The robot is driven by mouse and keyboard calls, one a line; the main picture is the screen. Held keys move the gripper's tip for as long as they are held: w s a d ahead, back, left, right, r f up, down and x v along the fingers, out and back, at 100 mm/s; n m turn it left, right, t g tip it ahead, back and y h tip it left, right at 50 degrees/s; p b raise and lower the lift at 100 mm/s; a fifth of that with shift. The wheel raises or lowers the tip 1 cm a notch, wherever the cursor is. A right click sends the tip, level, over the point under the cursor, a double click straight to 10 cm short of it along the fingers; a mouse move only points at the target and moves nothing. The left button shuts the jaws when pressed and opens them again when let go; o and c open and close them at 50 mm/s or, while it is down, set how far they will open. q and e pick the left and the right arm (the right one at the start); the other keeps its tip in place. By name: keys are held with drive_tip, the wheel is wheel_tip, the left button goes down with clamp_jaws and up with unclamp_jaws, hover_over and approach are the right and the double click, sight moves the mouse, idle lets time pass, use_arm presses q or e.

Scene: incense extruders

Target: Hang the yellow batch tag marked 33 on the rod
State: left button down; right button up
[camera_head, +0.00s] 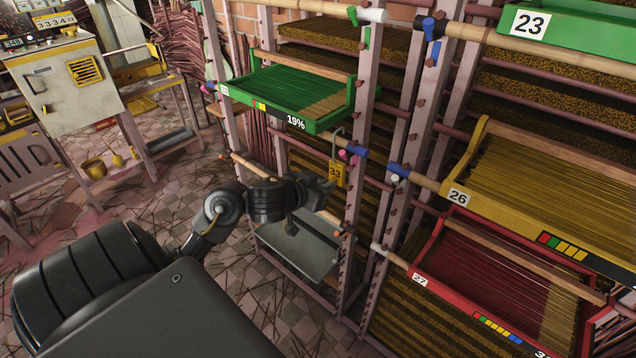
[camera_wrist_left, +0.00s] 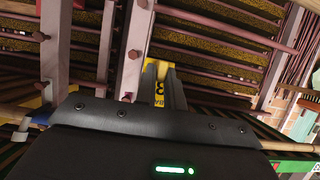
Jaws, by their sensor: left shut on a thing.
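The yellow batch tag marked 33 (camera_head: 336,174) hangs upright below a grey wire hook (camera_head: 337,138) at the shelving rack. My left gripper (camera_head: 328,183) is shut on the tag's lower part. In the left wrist view the tag (camera_wrist_left: 159,93) shows between the two fingers (camera_wrist_left: 160,88). My right gripper is not in view.
A green tray marked 19% (camera_head: 275,105) sits above the tag. A rack post (camera_head: 357,190) stands just right of it. Yellow tray 26 (camera_head: 545,185) and red tray 27 (camera_head: 480,268) jut out at the right. A grey control cabinet (camera_head: 62,85) stands at the left beyond open floor.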

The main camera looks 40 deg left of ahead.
use_arm(q)
drive_tip(key=shift+w, duration=0.4)
drive_tip(key=shift+f+b, duration=0.35)
drive_tip(key=shift+f, duration=0.15)
drive_tip(key=shift+s+f, duration=0.1)
drive_tip(key=shift+f, duration=0.15)
drive_tip(key=shift+f+b, duration=0.1)
drive_tip(key=shift+b, duration=0.2)
drive_tip(key=c, duration=1.4)
unclamp_jaws()
drive_tip(key=o, duration=0.3)
